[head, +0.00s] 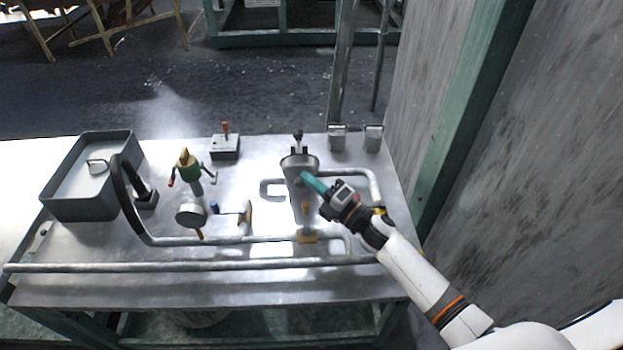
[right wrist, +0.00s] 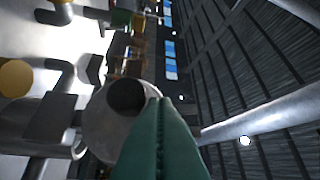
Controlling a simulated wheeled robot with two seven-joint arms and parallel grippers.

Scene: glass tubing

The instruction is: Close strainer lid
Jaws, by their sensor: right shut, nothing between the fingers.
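The strainer (head: 297,163) is a grey metal body with a wide round top, standing on the pipework right of the table's middle. A dark upright part (head: 298,141) shows at its back edge; I cannot tell if this belongs to the lid. My right gripper (head: 306,178) has its teal fingers shut and empty, at the strainer's front right, overlapping it in the picture. Contact is unclear. In the right wrist view the closed fingertips (right wrist: 160,102) lie beside a round grey part with a dark round centre (right wrist: 125,97), perhaps the strainer. My left gripper is not in view.
Bent metal pipes (head: 200,240) run along the table's front. A grey tub (head: 125,185) stands at left, a gauge (head: 191,215) and green-yellow valve (head: 187,167) nearby. A switch box (head: 225,152) and small metal holders (head: 338,140) stand behind. A wall rises at right.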

